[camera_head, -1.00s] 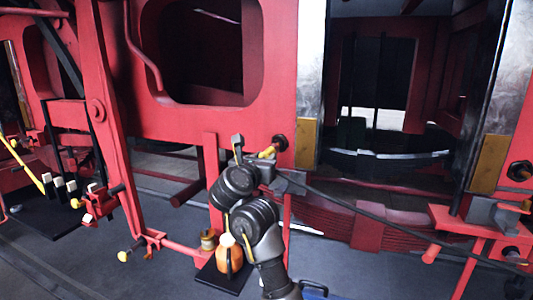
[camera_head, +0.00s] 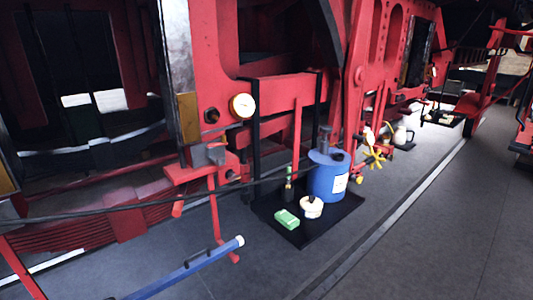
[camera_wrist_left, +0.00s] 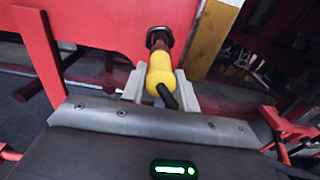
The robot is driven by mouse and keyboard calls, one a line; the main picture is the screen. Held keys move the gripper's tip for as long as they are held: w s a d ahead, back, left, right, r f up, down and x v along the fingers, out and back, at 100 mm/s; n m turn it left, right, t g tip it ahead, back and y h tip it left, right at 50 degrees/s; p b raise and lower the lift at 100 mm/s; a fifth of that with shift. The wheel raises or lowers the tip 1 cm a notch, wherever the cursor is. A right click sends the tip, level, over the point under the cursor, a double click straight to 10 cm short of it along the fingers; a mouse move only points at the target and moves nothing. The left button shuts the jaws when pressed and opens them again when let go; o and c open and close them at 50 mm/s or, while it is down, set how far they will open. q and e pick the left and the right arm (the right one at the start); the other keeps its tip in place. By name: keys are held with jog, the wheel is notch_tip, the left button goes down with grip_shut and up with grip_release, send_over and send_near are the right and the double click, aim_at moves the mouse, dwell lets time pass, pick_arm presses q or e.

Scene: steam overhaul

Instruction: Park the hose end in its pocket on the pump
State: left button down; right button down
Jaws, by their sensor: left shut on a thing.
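The yellow hose end (camera_wrist_left: 158,72) is between the two grey fingers of my left gripper (camera_wrist_left: 160,84) in the left wrist view, with the black hose bending down from it. My left gripper is shut on it. The hose end lines up with a dark red-brown fitting (camera_wrist_left: 159,39) on the red frame; I cannot tell whether it is seated in it. In the head view the black hose (camera_head: 100,208) stretches from the left edge towards a blue drum (camera_head: 328,180) with a dark top, perhaps the pump. No pocket can be made out. Neither gripper shows in the head view.
A blue bar (camera_head: 190,268) with a pale end slants across the foreground. A red bracket (camera_head: 200,172) juts out at left. The grey floor at right is clear.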

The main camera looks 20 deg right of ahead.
pick_arm(q)
jog(key=shift+w, duration=0.1)
dwell(0.4)
jog(key=shift+w+a+b, duration=0.15)
jog(key=shift+w+b, duration=0.1)
jog(key=shift+b, duration=0.05)
jog(key=b+x, duration=0.2)
jog(key=x, duration=0.2)
jog(key=shift+f, duration=0.15)
jog(key=shift+w+a+r, duration=0.1)
jog(key=shift+w+r, duration=0.1)
jog(key=shift+w, duration=0.05)
notch_tip(320, 180, up, 8)
jog(key=p, duration=0.7)
jog(key=shift+w+a+f, duration=0.1)
jog(key=shift+w+f, duration=0.05)
jog(key=s+d+f+m+h+b, duration=0.2)
jog(key=s+d+f+h+b, duration=0.1)
jog(key=d+f, duration=0.9)
jog(key=s+d+f+m+t+h+b, duration=0.1)
jog(key=d+f+b, duration=0.5)
jog(key=d+f, duration=0.6)
jog(key=shift+s+d+m+h, duration=0.45)
jog(key=shift+s+h, duration=0.45)
jog(key=shift+s, duration=0.2)
jog(key=shift+f, duration=0.2)
